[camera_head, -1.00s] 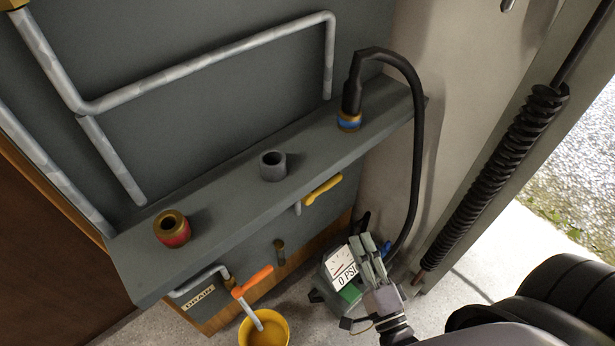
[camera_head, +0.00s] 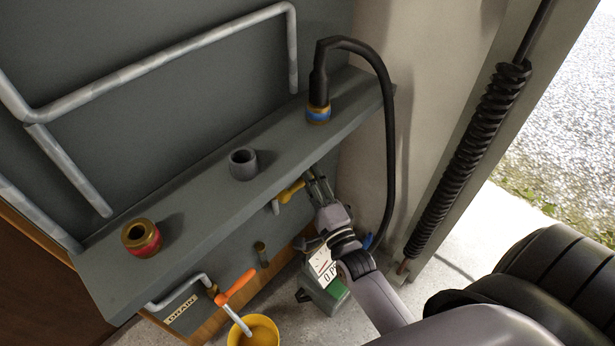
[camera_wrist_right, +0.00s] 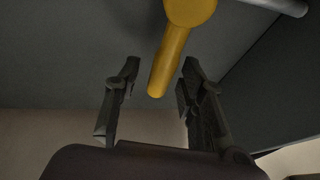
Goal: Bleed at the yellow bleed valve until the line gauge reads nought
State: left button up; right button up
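The yellow bleed valve handle (camera_head: 290,192) sits on the grey panel's front, under the shelf. In the right wrist view its lever (camera_wrist_right: 171,58) hangs between the two fingers, nearer the right finger, with gaps showing on both sides. My right gripper (camera_head: 318,182) is open at the lever's end; it also shows in the wrist view (camera_wrist_right: 155,88). The line gauge (camera_head: 324,268) is on a grey-green box on the floor, partly hidden by my right arm. Its dial shows only in part and I cannot read the full value. My left gripper is not in view.
An orange drain lever (camera_head: 236,286) stands above a yellow bucket (camera_head: 262,331). The shelf (camera_head: 200,205) holds a red-ringed port (camera_head: 142,238), a grey port (camera_head: 243,163) and a blue-ringed coupling with a black hose (camera_head: 388,130).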

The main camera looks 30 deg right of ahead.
jog(key=shift+w+r, duration=0.15)
jog(key=shift+w, duration=0.45)
jog(key=shift+c, duration=0.6)
grip_shut()
